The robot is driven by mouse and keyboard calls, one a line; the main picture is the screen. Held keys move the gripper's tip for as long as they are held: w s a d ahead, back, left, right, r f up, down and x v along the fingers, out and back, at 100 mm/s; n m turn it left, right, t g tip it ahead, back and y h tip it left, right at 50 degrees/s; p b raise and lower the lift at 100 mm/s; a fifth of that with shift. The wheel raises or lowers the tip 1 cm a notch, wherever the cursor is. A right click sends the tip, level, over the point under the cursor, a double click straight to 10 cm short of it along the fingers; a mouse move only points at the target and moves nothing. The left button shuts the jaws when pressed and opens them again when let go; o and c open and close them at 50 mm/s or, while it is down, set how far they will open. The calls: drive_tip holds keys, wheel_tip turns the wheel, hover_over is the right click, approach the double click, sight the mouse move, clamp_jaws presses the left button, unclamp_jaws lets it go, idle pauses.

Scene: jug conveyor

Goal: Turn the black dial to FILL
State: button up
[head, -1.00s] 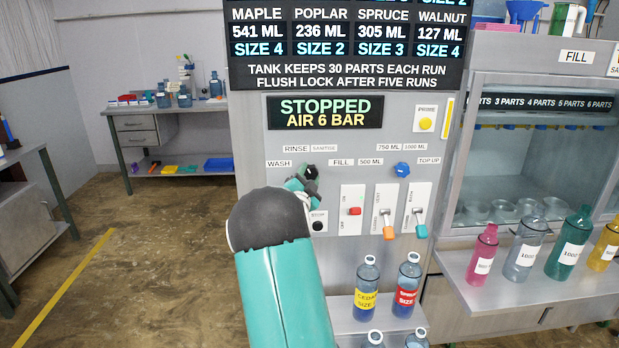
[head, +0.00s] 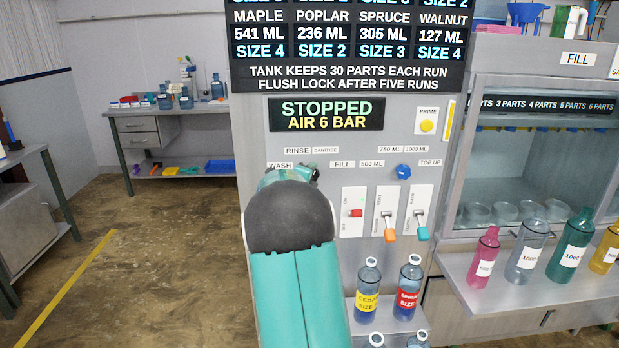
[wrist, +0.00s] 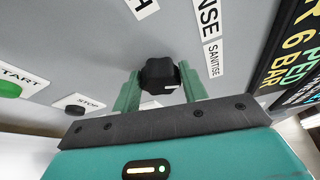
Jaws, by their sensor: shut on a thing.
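The black dial (wrist: 159,74) shows in the wrist view, with a small white mark on its side near my gripper. My gripper (wrist: 160,84) has one green finger on each side of the dial and is shut on it. In the head view my arm hides most of the dial and the gripper. The FILL label (head: 342,164) is on the grey panel, just right of my arm. The WASH label (head: 280,165) is to the left and the RINSE label (head: 297,150) above. Which label the dial points at cannot be told.
START (wrist: 10,89) and STOP (wrist: 75,110) buttons show in the wrist view. The display (head: 326,114) reads STOPPED, AIR 6 BAR. Bottles stand on a shelf below.

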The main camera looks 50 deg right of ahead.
drive_tip(key=m+y, duration=0.1)
drive_tip(key=m, duration=0.1)
drive_tip(key=m+t+y, duration=0.1)
drive_tip(key=m, duration=0.2)
drive_tip(key=m+y, duration=0.2)
drive_tip(key=shift+s+d+r+t, duration=0.15)
drive_tip(key=shift+s+r+t, duration=0.05)
drive_tip(key=shift+r+t, duration=0.1)
drive_tip(key=shift+m, duration=0.3)
idle(0.4)
drive_tip(key=o, duration=1)
drive_tip(key=v, duration=1.3)
drive_tip(key=shift+s+a, duration=0.2)
drive_tip(key=shift+a, duration=0.1)
drive_tip(key=shift+r, duration=0.15)
